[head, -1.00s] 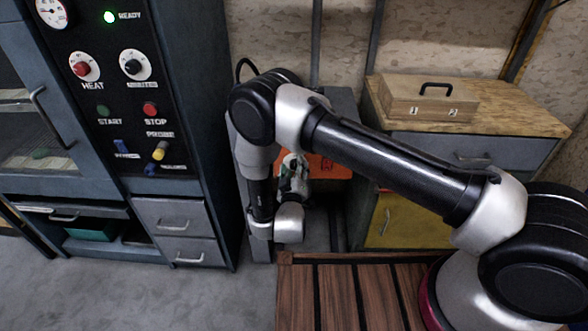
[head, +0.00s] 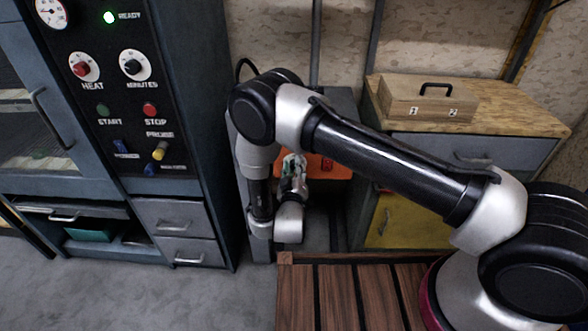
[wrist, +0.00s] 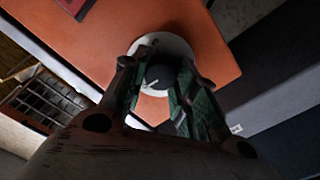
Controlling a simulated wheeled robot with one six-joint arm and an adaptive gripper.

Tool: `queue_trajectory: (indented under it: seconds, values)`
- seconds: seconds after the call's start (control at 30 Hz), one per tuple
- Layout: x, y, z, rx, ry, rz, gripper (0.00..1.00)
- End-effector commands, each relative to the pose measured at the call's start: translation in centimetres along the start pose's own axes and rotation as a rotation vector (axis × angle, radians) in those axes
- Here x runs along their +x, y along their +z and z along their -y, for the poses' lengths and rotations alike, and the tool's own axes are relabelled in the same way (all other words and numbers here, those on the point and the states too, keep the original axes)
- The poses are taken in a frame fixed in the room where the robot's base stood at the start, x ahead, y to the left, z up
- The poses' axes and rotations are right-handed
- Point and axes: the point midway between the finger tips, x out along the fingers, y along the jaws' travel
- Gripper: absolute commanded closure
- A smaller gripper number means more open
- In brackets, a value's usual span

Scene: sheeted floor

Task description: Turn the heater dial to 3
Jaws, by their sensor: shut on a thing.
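The heater (head: 336,166) is an orange box, partly hidden behind my arm in the head view. Its orange top (wrist: 200,40) fills the upper part of the wrist view. The heater dial (wrist: 159,76) is a dark round knob with a white pointer mark, on a pale round plate (wrist: 176,46). The mark points toward the lower left in the wrist view. Numbers on the plate are not readable. My gripper (wrist: 163,82) has its green-padded fingers on both sides of the knob and is shut on it. In the head view my gripper (head: 294,174) reaches the heater's left part.
A dark control cabinet (head: 185,110) with HEAT and MINUTES knobs stands at the left. A wooden box (head: 428,98) marked 1 and 2 sits on a workbench (head: 520,115) at the right. Slatted wood (head: 340,295) lies in front. Grey floor (head: 130,290) is clear at lower left.

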Motion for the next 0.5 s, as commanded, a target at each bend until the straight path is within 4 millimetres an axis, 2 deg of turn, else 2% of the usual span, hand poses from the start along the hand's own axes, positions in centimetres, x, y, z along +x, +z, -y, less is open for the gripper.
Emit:
queue_trajectory:
  seconds: [0.5]
  values:
    - [-0.04,0.04,-0.08,0.45,-0.001,0.0,0.94]
